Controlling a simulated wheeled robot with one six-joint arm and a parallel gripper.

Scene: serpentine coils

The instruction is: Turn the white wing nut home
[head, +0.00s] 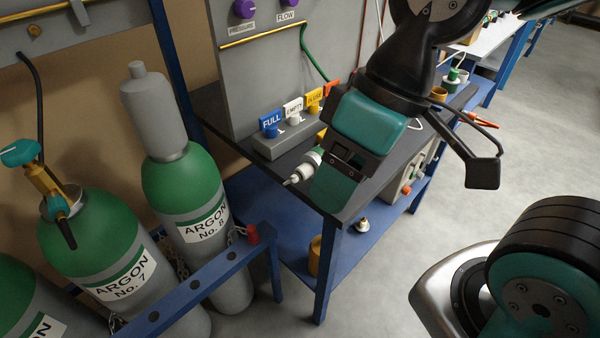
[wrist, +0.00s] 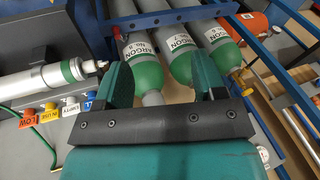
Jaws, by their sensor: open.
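No wing nut can be made out for certain. The nearest match is the white piece marked EMPTY (head: 293,106), standing in a row on a grey block on the dark bench; it also shows in the wrist view (wrist: 70,108). My gripper (head: 410,175) is open and empty, above the bench's front edge, right of the EMPTY piece. In the wrist view my gripper's two teal fingers (wrist: 160,76) stand wide apart, with only distant cylinders behind them. The EMPTY piece lies outside the left finger there. My gripper hides part of the bench in the head view.
Blue FULL (head: 271,121) and yellow IN USE (head: 315,101) pieces flank the EMPTY one. A white-and-green cylinder (wrist: 40,80) lies beside the row. Green argon cylinders (head: 185,190) stand at left behind a blue rail (head: 200,285). The floor at right (head: 540,120) is open.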

